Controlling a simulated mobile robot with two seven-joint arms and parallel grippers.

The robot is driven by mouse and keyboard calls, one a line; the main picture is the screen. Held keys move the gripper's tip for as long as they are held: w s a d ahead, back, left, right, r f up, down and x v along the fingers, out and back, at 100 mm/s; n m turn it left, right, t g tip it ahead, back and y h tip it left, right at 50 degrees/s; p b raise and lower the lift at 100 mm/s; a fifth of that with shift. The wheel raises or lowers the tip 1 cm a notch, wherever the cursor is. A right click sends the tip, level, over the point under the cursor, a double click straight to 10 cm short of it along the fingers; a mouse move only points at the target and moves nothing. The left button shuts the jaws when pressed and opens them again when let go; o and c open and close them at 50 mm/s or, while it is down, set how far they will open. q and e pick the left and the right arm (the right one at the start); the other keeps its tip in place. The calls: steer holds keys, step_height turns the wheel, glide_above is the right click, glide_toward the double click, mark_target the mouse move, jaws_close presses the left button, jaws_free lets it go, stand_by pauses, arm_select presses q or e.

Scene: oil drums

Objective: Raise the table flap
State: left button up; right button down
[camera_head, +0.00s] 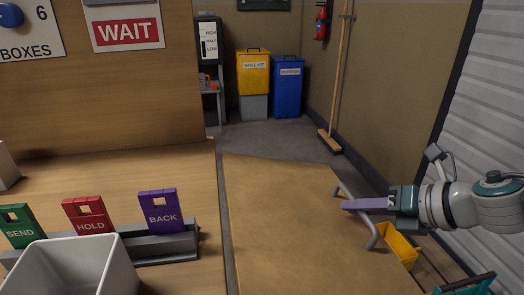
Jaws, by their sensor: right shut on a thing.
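The table flap (290,225) is a brown wooden panel to the right of the fixed tabletop (150,170), with a dark narrow gap between them. It looks broadly flat, but I cannot tell its exact tilt. A grey bar handle (371,240) stands at the flap's right edge. My right gripper (350,205) comes in from the right, with its purple fingers across the handle and shut on it. The fingers hide the middle of the bar. My left gripper is not in view.
A yellow bucket (398,247) is below the flap's right edge. A grey rack (160,246) with SEND, HOLD and BACK tags and a white bin (75,270) are on the tabletop. A broom (338,80) leans on the right wall. Floor beyond the flap is clear.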

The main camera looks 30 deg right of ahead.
steer(key=shift+a+r+p, duration=0.15)
steer(key=shift+r+p, duration=1.7)
steer(key=shift+r, duration=0.65)
steer(key=c, duration=0.9)
jaws_free()
steer(key=shift+a, duration=0.1)
steer(key=shift+s+r, duration=0.2)
steer(key=shift+s, duration=0.05)
steer(key=p+v, duration=0.3)
steer(key=v, duration=0.6)
steer(key=shift+s+d, duration=0.1)
steer(key=shift+d, duration=0.15)
